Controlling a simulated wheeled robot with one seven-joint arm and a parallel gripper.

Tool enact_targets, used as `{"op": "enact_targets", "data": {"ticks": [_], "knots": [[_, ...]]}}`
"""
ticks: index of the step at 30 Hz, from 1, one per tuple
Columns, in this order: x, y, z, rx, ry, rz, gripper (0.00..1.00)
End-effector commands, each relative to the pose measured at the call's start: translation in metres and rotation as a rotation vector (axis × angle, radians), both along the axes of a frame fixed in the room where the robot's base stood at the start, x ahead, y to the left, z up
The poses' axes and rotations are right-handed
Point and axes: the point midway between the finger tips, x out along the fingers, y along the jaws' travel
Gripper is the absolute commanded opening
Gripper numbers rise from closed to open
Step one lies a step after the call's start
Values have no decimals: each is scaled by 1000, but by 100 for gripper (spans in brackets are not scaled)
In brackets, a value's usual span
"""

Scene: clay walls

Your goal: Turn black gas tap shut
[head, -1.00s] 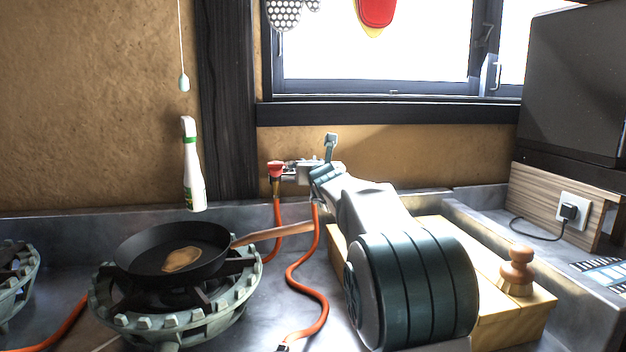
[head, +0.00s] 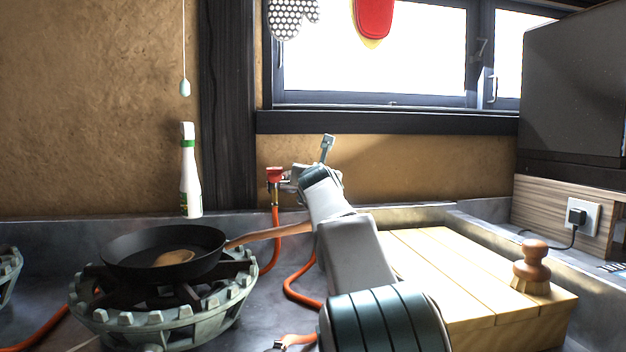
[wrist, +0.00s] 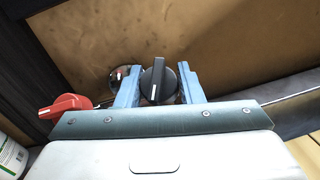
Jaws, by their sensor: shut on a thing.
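The black gas tap (wrist: 158,82) is a round knob with a raised bar and a white mark, on the wall side in the wrist view. My gripper (wrist: 160,84) is shut on it, with one blue finger on each side of the knob. The bar points roughly up and down in that picture. A red tap (wrist: 67,104) sits to its left, and shows in the head view (head: 274,174) above an orange hose. In the head view my own wrist covers the black tap.
A frying pan (head: 135,253) with food sits on a burner (head: 160,325) at the left, its handle reaching toward the taps. A white bottle (head: 190,180) is by the wall. A wooden board (head: 440,265) carrying a brush (head: 532,262) lies right of my arm.

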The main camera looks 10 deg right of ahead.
Motion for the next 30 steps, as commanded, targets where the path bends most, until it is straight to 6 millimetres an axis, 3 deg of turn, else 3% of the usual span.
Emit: {"op": "enact_targets", "data": {"ticks": [5,6,8,20,30], "knots": [[0,0,-1,1,4,-1,11],[0,0,-1,1,4,-1,42],[0,0,-1,0,3,0,55],[-6,1,1,-1,-2,2,55],[-49,8,-2,1,-3,5,55]]}}
